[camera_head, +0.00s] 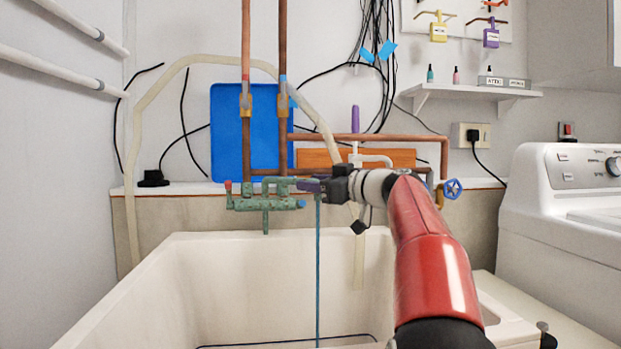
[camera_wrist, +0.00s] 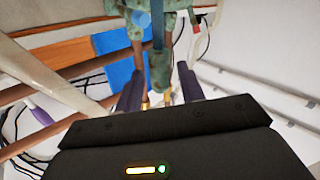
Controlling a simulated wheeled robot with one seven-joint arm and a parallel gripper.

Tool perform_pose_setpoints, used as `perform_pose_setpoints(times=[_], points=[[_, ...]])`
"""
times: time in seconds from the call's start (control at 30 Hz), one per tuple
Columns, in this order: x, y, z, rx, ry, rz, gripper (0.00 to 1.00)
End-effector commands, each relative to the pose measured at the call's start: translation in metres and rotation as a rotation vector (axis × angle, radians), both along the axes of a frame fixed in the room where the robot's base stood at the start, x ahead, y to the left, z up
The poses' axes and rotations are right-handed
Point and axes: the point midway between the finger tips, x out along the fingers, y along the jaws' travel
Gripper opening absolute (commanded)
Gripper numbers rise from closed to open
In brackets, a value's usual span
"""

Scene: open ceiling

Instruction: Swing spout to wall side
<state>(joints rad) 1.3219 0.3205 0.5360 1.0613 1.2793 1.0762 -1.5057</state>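A green, weathered tap (camera_head: 265,203) sits on the wall behind the white sink. It has a red handle (camera_head: 228,187) at its left and a blue one (camera_head: 302,204) at its right. Its spout appears to reach right toward my gripper (camera_head: 308,186); fingers hide part of it. A thin blue-green strand, perhaps water, hangs from there into the sink. In the wrist view, the green spout end (camera_wrist: 159,72) lies between the two dark fingers of my gripper (camera_wrist: 158,85), with gaps on both sides. The fingers are apart; contact is not visible.
The white sink (camera_head: 215,245) lies below. Copper pipes (camera_head: 246,60) and a blue panel (camera_head: 228,130) stand behind the tap. A pale hose (camera_head: 140,110) arches over them. A blue valve wheel (camera_head: 452,188) is right of my arm, and a washing machine (camera_head: 560,215) stands farther right.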

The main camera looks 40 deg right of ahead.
Motion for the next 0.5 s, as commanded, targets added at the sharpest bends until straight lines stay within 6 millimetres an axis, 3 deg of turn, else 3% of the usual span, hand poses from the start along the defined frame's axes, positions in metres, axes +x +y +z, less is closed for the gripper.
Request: perform_pose_setpoints(times=[0.37,0.5], points=[[0.0103,0.0025,0.0,-0.001,0.0,-0.001,0.39],[0.0101,0.0025,0.0,-0.001,0.0,-0.001,0.24]])
